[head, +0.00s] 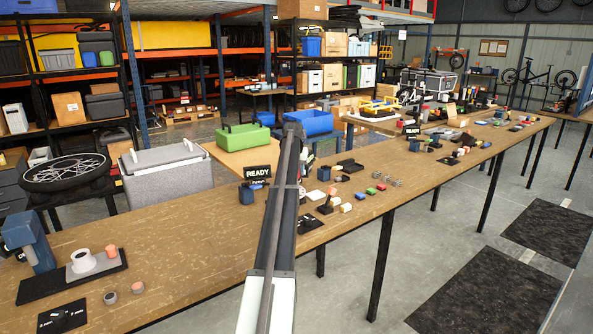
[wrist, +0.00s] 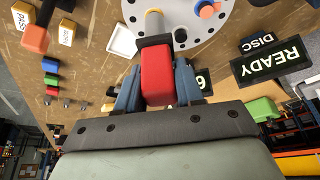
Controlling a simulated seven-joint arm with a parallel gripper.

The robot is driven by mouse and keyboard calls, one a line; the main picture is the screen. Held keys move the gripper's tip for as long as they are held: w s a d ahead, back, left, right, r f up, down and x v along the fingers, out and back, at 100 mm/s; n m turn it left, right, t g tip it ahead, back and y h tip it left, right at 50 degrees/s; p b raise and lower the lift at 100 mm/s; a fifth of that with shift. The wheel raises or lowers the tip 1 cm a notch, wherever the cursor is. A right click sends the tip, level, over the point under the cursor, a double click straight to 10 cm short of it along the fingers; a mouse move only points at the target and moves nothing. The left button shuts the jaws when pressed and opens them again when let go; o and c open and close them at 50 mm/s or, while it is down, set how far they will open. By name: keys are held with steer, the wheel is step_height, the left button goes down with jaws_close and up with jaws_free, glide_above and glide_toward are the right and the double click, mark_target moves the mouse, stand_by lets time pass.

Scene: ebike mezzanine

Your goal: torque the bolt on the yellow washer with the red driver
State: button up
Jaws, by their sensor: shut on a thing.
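My gripper (wrist: 158,92) is shut on the red driver (wrist: 157,72), with a blue finger on each side of its red handle. The shaft's contact with anything is unclear. In the head view my arm hides the gripper and driver.
A READY sign (wrist: 272,62) stands beside the disc, and also shows in the head view (head: 257,171). Small coloured blocks (head: 371,190) and a pale tray (wrist: 121,40) lie on the wooden bench (head: 190,245).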

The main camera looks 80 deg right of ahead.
steer(key=shift+f, duration=0.15)
stand_by(0.3)
steer(key=shift+r, duration=2.6)
